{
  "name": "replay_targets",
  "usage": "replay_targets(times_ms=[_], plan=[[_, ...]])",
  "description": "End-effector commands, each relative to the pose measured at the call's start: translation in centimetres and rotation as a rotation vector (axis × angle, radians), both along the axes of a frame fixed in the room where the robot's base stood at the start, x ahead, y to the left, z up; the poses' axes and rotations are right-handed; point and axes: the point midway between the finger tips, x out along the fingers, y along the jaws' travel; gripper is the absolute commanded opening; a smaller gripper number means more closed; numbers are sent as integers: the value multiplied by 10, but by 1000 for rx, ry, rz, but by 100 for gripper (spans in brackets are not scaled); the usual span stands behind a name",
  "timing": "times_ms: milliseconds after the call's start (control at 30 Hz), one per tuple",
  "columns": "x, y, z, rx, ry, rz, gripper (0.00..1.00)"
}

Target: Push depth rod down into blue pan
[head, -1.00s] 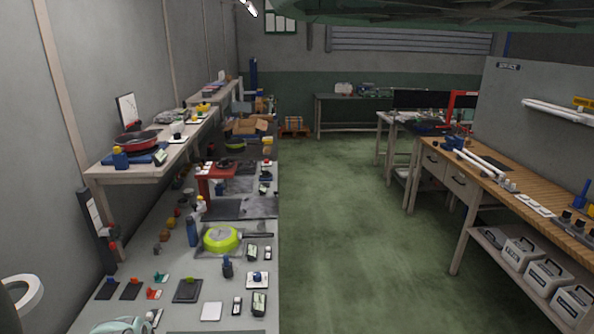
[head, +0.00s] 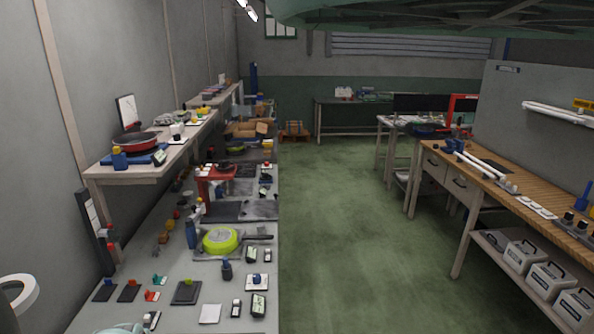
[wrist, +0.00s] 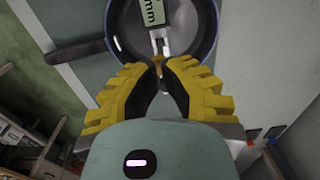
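The blue pan (wrist: 203,42) shows at the top of the wrist view, with its dark handle (wrist: 78,50) reaching left. A depth gauge with a pale green display reading "mm" (wrist: 152,12) sits over the pan's inside, and a silver part (wrist: 159,42) extends from it toward my gripper. My gripper (wrist: 158,64) has yellow fingers that come together at the tips, close to the pan's near rim. A small orange-brown bit shows by the tips. I cannot tell whether the fingers touch the gauge or its rod. I cannot make out the blue pan in the head view.
In the head view, a long grey bench (head: 225,290) at the left holds a green pan (head: 220,240), a blue bottle (head: 191,234) and several small gauges. A red pan (head: 135,140) sits on a raised shelf.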

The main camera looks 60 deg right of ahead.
Motion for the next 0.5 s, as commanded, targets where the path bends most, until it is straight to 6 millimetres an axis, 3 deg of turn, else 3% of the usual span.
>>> replay_targets(times_ms=[500], plan=[[0, 0, -11, 0, 0, 1, 0]])
